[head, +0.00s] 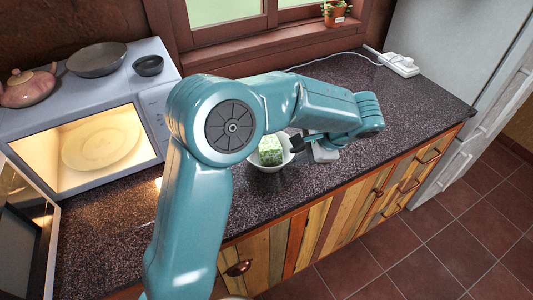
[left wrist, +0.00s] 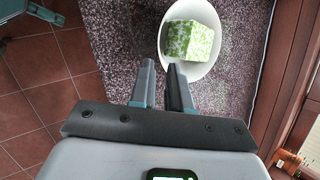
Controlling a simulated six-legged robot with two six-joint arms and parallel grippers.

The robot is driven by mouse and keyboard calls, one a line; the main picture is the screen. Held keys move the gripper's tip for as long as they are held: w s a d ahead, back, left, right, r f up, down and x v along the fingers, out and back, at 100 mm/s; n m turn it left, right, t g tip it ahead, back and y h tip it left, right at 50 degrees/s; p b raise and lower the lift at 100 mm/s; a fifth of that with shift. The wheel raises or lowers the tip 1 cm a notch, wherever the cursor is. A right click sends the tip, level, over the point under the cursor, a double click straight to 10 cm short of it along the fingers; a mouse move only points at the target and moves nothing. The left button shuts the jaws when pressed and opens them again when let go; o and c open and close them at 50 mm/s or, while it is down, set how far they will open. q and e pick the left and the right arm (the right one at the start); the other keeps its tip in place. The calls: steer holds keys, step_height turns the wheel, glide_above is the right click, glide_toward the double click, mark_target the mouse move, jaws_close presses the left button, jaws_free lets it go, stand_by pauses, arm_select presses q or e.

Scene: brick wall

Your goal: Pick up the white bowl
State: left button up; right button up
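The white bowl (head: 287,158) stands on the dark speckled counter, with a green and white block (head: 270,151) in it. My left arm hides part of it in the head view. My left gripper (head: 300,143) is at the bowl's right side. In the left wrist view the bowl (left wrist: 205,70) lies just beyond the fingertips, holding the block (left wrist: 187,40). The left gripper (left wrist: 160,66) shows two fingers apart with a narrow empty gap. The right fingertip overlaps the bowl's near edge; I cannot tell whether it touches.
An open, lit microwave (head: 153,110) with a plate (head: 100,143) inside stands at the left. A pink teapot (head: 28,88), dark pan (head: 97,59) and small dark bowl (head: 149,65) sit on it. A power strip (head: 398,64) lies at the back right. The counter's right part is clear.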

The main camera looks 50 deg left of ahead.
mark_target(277, 167)
arm_select(q)
steer(key=x, duration=0.3)
steer(key=p+x, duration=0.1)
steer(key=x, duration=0.2)
steer(key=s+x, duration=0.1)
steer(key=x, duration=0.2)
steer(key=shift+a+f+p, duration=0.15)
steer(key=shift+a+p, duration=0.2)
steer(key=shift+p, duration=0.05)
steer(key=shift+w+f, duration=0.25)
steer(key=shift+s+r, duration=0.1)
steer(key=shift+s, duration=0.05)
jaws_close()
steer(key=shift+s, duration=0.1)
